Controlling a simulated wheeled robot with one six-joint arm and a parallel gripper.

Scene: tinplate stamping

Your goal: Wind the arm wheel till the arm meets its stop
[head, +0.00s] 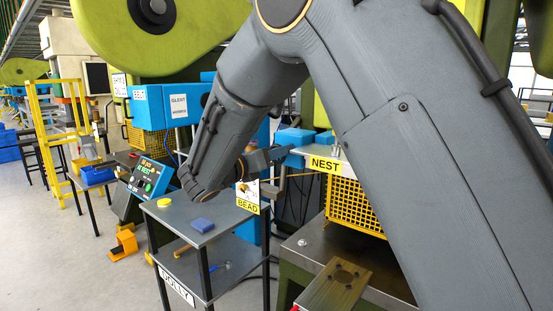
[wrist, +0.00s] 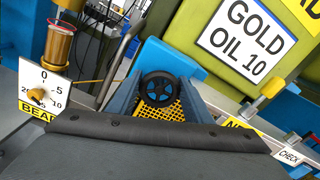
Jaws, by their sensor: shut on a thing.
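In the head view my gripper (head: 279,154) reaches right, beside a blue block (head: 295,137) at the press; I cannot make out the wheel there. A white dial (wrist: 45,92) marked BEAD, with a brass knob, is left of the fingers. I cannot tell which part is the arm or whether it touches a stop.
A plate labelled NEST (head: 325,164) stands right of my gripper, above a yellow mesh guard (head: 354,207). A grey trolley (head: 180,216) below carries a blue block and a yellow disc. A control panel (head: 151,176) stands left. A grey rod (wrist: 122,55) rises beside the left finger.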

